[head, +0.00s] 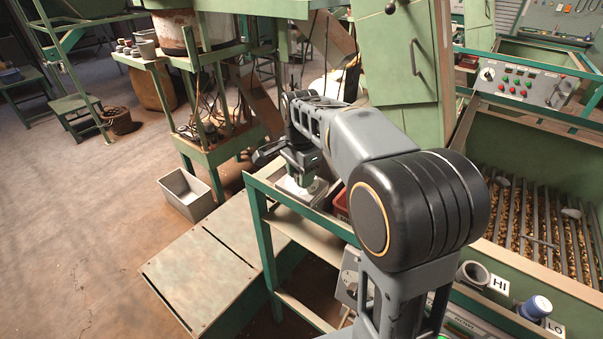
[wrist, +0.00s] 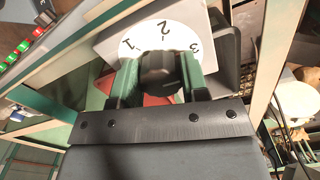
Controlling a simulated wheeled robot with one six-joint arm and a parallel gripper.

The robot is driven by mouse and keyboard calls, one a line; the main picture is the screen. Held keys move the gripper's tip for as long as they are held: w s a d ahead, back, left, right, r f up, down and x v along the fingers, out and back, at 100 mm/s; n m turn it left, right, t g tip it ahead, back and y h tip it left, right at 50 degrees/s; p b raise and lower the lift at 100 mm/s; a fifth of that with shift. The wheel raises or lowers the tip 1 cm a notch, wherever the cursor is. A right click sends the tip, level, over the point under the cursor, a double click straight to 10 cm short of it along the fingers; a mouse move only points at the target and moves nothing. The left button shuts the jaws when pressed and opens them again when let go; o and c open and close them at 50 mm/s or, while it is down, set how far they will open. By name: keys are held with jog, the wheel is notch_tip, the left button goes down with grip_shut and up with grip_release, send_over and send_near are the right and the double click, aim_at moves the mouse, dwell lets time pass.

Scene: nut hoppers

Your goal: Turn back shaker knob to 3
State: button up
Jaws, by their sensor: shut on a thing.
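The shaker knob (wrist: 160,72) is dark and rounded in the wrist view. It stands in front of a white round dial (wrist: 144,34) marked 1, 2 and 3 from left to right. My gripper (wrist: 159,82) is shut on the knob, with one green finger on each side of it. I cannot make out a pointer mark, so the knob's setting cannot be told. In the head view my gripper (head: 302,168) reaches down to a pale box (head: 293,192) on the green stand; the knob is hidden there by the gripper.
A green-framed stand (head: 262,222) surrounds the box closely. A grey control panel (head: 520,85) with a dial and buttons is at the upper right. A hopper with a bar grate (head: 535,225) is at the right. A grey bin (head: 186,192) sits on the floor at left.

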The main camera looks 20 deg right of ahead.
jog(key=shift+w+r, duration=0.1)
jog(key=shift+r, duration=0.05)
jog(key=o, duration=0.9)
jog(key=shift+o, duration=0.2)
notch_tip(320, 180, up, 14)
jog(key=shift+f, duration=0.2)
dwell(0.4)
